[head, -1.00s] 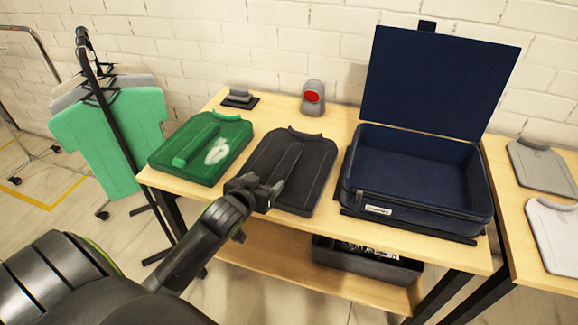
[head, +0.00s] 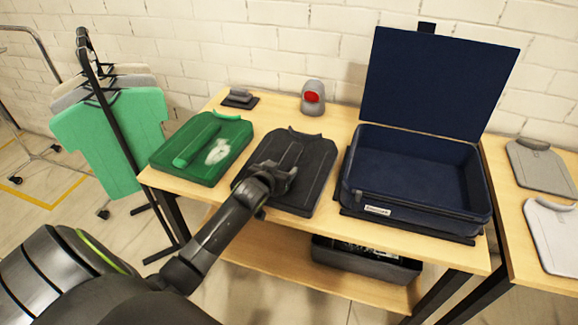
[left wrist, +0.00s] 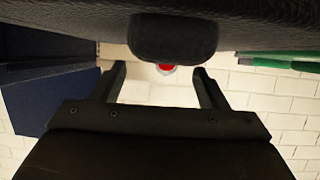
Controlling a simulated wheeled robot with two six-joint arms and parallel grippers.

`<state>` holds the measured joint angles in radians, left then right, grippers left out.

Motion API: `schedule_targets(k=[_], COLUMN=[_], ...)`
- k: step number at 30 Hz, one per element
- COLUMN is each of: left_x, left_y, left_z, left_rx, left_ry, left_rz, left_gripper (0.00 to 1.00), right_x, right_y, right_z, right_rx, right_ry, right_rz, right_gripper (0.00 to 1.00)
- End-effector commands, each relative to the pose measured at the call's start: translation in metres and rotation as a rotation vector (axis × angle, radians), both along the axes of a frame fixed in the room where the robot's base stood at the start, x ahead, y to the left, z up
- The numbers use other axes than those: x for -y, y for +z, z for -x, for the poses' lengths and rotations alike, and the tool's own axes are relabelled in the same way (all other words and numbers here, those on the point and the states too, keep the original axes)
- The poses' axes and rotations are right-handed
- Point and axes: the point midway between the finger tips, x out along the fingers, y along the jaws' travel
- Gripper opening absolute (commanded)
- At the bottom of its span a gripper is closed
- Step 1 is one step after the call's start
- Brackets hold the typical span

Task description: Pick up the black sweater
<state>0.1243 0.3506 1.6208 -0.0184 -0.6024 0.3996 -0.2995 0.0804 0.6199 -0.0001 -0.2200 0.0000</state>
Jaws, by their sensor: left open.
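The folded black sweater (head: 312,182) lies flat on the wooden table in the head view, between a green garment and a navy case. My left gripper (head: 287,172) is over its front left part and hides some of it. In the left wrist view the jaws (left wrist: 163,78) are open, with clear space between the fingertips. A dark fabric surface, the black sweater (left wrist: 80,14), fills the top of that view, with a rounded dark piece hanging between the fingers. I cannot tell whether the fingers touch the sweater. My right gripper is not in view.
The open navy case (head: 415,175) stands right of the sweater, its lid raised. The folded green garment (head: 225,165) lies to the left. A grey device with a red face (head: 313,98) stands behind. A black bin (head: 365,262) is on the lower shelf.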

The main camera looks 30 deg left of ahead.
Motion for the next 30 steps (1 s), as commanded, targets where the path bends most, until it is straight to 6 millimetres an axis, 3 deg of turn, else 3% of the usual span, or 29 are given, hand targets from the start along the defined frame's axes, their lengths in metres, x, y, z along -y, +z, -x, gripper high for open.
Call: schedule_targets(k=[9, 21, 30], left_x=[-0.007, -0.008, -0.008], left_y=[-0.014, -0.018, -0.018], left_z=[-0.031, -0.038, -0.038], left_rx=[0.0, 0.001, 0.001], left_ry=[0.001, 0.0, 0.0], left_rz=[0.002, 0.001, 0.001], left_gripper=[0.67, 0.67, 0.31], right_x=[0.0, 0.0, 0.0], right_y=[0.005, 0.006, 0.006], right_z=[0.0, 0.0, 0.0], right_rx=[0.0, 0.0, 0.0], right_ry=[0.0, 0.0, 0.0], right_rz=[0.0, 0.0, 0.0], right_gripper=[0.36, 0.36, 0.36])
